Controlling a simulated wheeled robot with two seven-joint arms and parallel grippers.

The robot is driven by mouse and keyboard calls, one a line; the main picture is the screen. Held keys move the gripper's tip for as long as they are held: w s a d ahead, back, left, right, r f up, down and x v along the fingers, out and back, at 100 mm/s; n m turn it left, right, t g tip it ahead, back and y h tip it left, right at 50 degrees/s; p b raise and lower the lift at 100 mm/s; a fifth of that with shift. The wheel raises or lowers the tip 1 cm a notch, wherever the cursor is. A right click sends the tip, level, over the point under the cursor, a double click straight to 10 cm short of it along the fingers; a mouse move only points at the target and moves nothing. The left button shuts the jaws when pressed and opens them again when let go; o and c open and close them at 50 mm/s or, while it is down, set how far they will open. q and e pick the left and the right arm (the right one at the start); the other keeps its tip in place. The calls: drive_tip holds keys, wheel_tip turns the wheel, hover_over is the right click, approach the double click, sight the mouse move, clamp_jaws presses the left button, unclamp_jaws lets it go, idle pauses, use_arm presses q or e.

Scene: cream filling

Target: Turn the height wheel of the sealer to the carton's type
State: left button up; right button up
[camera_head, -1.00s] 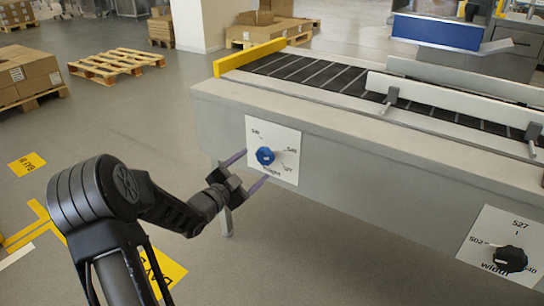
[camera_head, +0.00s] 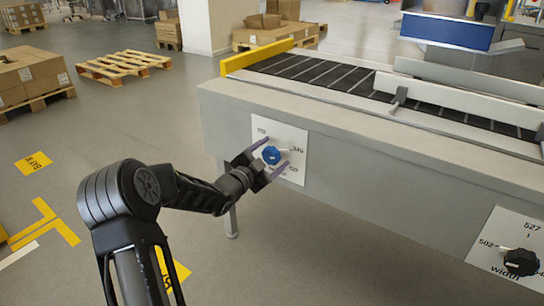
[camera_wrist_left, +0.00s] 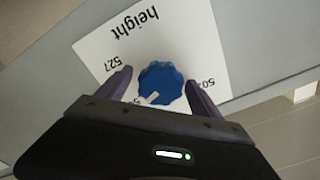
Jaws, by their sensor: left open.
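The blue height wheel (camera_head: 270,155) sits on a white dial plate (camera_head: 294,140) on the sealer's grey side panel. In the left wrist view the wheel (camera_wrist_left: 160,84) has a white pointer mark, and the plate (camera_wrist_left: 180,35) reads "height" and "527"; another number is partly hidden. My left gripper (camera_head: 267,155) is open. Its purple fingers stand on either side of the wheel, with small gaps, not closed on it. In the left wrist view the fingers (camera_wrist_left: 158,92) flank the wheel. My right gripper is not in view. No carton is seen on the sealer.
The sealer's conveyor (camera_head: 310,72) with white guide rails runs along the top. A black width wheel (camera_head: 521,262) sits on a second plate at lower right. Pallets (camera_head: 122,66) and stacked cartons (camera_head: 30,75) stand on the floor at left.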

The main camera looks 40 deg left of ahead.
use_arm(q)
drive_tip(key=shift+c, duration=0.2)
drive_tip(key=c, duration=1.4)
drive_tip(key=shift+o, duration=0.2)
